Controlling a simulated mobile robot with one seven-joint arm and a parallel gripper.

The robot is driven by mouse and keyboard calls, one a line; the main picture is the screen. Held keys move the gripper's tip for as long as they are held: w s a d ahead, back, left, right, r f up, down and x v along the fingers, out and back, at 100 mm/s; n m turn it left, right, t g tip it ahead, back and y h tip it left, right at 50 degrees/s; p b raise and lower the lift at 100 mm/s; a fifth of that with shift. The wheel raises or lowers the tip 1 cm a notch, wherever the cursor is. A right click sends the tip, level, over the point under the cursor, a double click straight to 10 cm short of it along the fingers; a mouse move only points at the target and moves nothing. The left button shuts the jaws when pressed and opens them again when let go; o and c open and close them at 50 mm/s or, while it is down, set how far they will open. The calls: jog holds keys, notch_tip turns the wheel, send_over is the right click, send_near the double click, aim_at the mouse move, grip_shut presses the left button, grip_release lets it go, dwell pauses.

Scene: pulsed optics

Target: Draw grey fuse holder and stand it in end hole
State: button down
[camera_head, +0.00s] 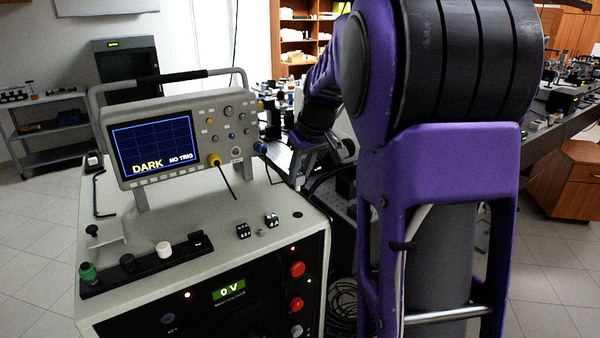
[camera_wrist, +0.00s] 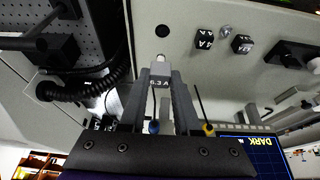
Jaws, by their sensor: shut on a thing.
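My gripper (camera_wrist: 160,82) is shut on a grey fuse holder (camera_wrist: 159,84) marked 6.3 A, with a pale tip (camera_wrist: 160,60) pointing away from the jaws. In the head view my gripper (camera_head: 301,165) is at the right of the oscilloscope, above the cabinet's back right edge; the holder cannot be made out there. A dark round hole (camera_wrist: 162,31) shows in the cabinet top beyond the tip, apart from it. The hole also shows near the right edge in the head view (camera_head: 298,215). I cannot tell whether it is the end hole.
Two black marked blocks (camera_head: 243,231) (camera_head: 271,220) stand left of the hole, with a small grey piece (camera_head: 261,232) between them. A black strip (camera_head: 145,265) with knobs lies at front left. The oscilloscope (camera_head: 182,130) stands behind. A black coiled cable (camera_wrist: 95,88) is beside the cabinet.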

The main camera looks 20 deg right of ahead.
jog(key=shift+f+b, duration=1.95)
jog(key=shift+f, duration=0.8)
jog(key=shift+f+b, duration=0.75)
jog(key=shift+f, duration=0.3)
jog(key=shift+f+b, duration=0.55)
jog(key=shift+f, duration=0.1)
jog(key=c, duration=0.5)
grip_release()
jog(key=shift+r, duration=0.15)
jog(key=shift+c, duration=0.2)
jog(key=w+p+v, duration=0.1)
jog(key=p+v, duration=0.5)
jog(key=v, duration=1.5)
jog(key=shift+w+a+r, duration=0.15)
jog(key=shift+w+r, duration=0.15)
jog(key=shift+r, duration=0.1)
